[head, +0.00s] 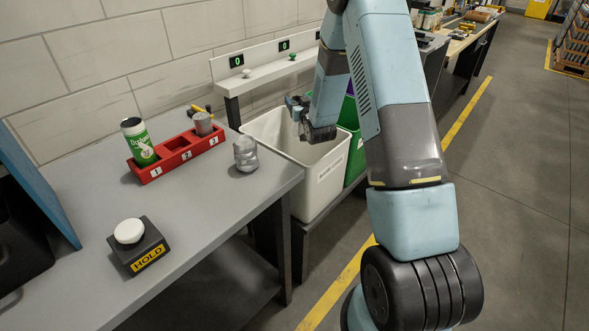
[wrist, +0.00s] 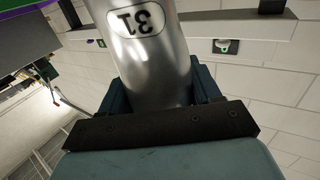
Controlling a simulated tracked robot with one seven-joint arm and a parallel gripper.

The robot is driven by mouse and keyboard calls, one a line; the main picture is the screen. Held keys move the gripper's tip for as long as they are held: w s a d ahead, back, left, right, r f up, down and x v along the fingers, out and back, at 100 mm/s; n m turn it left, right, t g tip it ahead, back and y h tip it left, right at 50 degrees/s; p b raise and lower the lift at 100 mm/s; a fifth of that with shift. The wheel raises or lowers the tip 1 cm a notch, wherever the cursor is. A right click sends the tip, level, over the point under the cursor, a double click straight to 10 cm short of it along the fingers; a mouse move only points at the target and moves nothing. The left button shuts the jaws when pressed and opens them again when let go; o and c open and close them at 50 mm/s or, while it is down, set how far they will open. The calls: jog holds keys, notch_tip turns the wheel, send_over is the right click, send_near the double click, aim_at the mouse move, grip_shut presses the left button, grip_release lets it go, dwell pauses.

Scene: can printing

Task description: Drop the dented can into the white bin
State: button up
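A crumpled silver can (head: 245,154) stands on the grey table near its right edge, dented around its middle. The white bin (head: 324,180) stands beyond that edge, its mouth open upward. My gripper (head: 305,122) is over the white bin's mouth. In the wrist view a silver can marked 31 (wrist: 152,60) sits between my fingers, which close on both its sides. It looks mostly smooth there, and its lower end is hidden by the gripper. I cannot make out this held can in the head view.
A HOLD button box (head: 139,247) is at the table's front. A green bin (head: 355,160) adjoins the white bin.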

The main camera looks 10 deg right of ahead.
jog(key=o, duration=0.5)
jog(key=s, duration=0.4)
jog(key=s+d, duration=0.1)
jog(key=s, duration=0.8)
jog(key=shift+s+d, duration=0.25)
jog(key=shift+s, duration=0.1)
